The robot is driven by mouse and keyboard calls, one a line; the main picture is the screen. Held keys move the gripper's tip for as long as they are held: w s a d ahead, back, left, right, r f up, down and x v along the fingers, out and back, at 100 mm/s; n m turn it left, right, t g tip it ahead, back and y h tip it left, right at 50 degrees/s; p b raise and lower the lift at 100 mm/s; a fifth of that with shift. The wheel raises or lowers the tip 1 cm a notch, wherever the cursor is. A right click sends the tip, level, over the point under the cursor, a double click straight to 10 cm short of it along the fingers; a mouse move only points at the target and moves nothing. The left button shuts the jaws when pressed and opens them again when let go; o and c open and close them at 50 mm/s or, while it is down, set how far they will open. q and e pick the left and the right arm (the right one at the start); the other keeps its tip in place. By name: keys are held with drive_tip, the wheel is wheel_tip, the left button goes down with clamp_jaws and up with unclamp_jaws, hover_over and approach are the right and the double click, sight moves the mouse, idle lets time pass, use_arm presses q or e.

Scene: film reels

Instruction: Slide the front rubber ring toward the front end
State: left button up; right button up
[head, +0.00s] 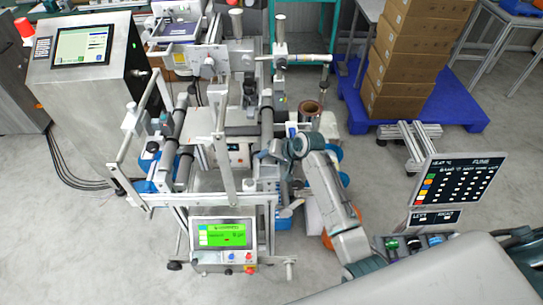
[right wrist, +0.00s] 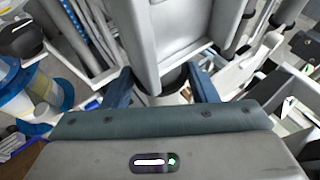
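My right gripper (head: 268,152) reaches in from the right to the front part of the machine's right-hand roller (head: 266,115). In the right wrist view its two blue fingers (right wrist: 162,88) are apart. A black rubber ring (right wrist: 176,77) shows between them, around a pale cylinder (right wrist: 172,97). A grey metal plate (right wrist: 168,35) hides part of the ring. I cannot tell whether either finger touches it. In the head view the ring is too small and covered to make out. My left gripper is not in view.
A green-lit control screen (head: 224,235) stands at the machine's front. A copper-coloured reel (head: 310,110) is close behind my right gripper. A steel cabinet (head: 85,100) stands left, and stacked cartons (head: 405,60) stand on a blue pallet (head: 440,109) at the back right.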

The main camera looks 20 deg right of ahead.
drive_tip(key=o, duration=0.3)
drive_tip(key=shift+o, duration=0.2)
drive_tip(key=shift+s, duration=0.1)
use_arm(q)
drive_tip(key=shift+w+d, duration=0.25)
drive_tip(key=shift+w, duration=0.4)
use_arm(e)
drive_tip(key=shift+r, duration=0.1)
drive_tip(key=shift+s+d+r, duration=0.15)
drive_tip(key=shift+d+r, duration=0.05)
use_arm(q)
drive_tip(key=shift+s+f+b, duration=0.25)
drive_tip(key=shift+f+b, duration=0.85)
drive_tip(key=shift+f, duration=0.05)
use_arm(e)
drive_tip(key=v, duration=1)
